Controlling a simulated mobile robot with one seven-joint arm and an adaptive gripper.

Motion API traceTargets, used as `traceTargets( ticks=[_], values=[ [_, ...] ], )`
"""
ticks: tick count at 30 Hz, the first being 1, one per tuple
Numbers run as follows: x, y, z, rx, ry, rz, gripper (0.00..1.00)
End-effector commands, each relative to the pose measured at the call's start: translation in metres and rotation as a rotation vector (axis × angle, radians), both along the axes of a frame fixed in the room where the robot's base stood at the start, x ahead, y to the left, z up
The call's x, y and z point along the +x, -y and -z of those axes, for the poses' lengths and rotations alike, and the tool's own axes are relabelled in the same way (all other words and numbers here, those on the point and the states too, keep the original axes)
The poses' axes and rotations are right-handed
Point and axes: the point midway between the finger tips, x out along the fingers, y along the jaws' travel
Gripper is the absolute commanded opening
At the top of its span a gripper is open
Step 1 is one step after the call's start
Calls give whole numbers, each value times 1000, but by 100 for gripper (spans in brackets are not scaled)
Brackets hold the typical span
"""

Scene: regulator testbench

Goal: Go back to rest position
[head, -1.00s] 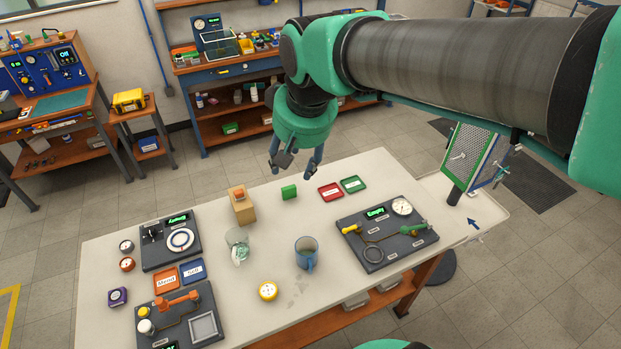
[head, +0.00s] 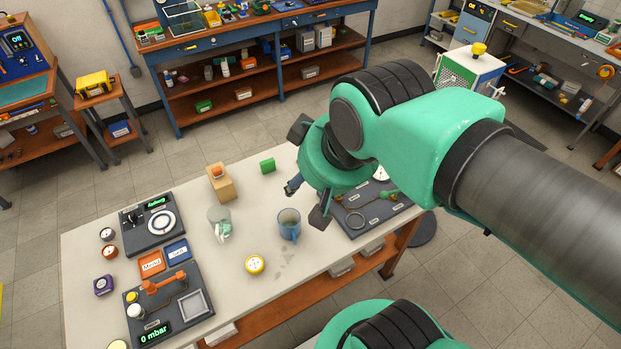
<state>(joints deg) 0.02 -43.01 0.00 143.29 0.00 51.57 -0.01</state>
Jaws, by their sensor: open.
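My gripper (head: 306,202) hangs over the right part of the white worktable (head: 85,245), with its two dark fingers spread apart and nothing between them. It is just up and right of the blue mug (head: 289,226) in the picture, with a gap to it. My green arm reaches in from the right edge. It hides part of the right-hand dark panel (head: 352,226) with its gauge and cable, and the table's far right corner.
Testbench panels (head: 150,225) and orange and blue trays (head: 151,262) are at left. A blue workbench (head: 250,35) stands behind. Floor between is clear.

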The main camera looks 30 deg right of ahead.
Motion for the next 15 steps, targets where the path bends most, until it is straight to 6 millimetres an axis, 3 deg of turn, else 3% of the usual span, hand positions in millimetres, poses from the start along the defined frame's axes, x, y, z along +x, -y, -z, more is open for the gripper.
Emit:
traceTargets(
  ticks=[8, 15],
  values=[
    [0, 0, 8, 0, 0, 0, 48],
    [0, 0, 38, 0, 0, 0, 48]
  ],
)
